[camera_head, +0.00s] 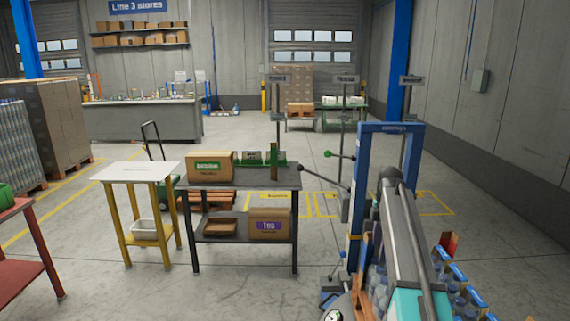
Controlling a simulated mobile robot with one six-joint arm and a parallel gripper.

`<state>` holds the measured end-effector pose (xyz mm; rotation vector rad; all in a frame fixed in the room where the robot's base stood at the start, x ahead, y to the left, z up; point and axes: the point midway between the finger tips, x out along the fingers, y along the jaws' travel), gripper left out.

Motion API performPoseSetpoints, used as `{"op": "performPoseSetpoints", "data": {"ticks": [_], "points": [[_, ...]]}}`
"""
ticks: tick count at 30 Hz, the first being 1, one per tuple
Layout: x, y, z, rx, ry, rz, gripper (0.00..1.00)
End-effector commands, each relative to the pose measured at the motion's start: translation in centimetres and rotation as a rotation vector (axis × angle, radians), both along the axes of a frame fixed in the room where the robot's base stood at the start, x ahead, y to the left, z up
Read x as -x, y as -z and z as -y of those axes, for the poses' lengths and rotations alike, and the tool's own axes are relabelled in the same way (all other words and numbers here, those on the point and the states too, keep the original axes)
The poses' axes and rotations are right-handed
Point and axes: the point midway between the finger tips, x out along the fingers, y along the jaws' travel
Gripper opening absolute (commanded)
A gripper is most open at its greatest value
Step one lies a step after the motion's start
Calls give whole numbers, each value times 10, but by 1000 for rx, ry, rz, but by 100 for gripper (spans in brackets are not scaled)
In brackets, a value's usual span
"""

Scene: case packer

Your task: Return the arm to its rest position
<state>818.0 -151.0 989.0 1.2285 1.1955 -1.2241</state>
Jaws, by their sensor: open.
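Part of my own arm, a grey link with a teal section, rises at the lower right, in front of a blue upright frame (391,128). Its dark upper end is beside this frame. My gripper's fingers do not show in this view, so I cannot see where they are or whether they hold anything.
A dark table (240,177) bears a cardboard box (209,173); a box marked Tea (269,225) sits on its lower shelf. A pale-topped yellow stand (136,172) and red table (14,207) are to the left. Bottles (378,284) crowd the lower right. Floor in front is clear.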

Motion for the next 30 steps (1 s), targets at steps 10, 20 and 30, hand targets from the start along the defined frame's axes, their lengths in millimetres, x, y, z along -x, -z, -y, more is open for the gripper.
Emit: {"op": "performPoseSetpoints", "data": {"ticks": [10,20,30], "points": [[15,36,-14,0,117,-1,58],[46,99,-41,-1,340,-2,58],[103,185,-81,-2,703,-1,58]]}}
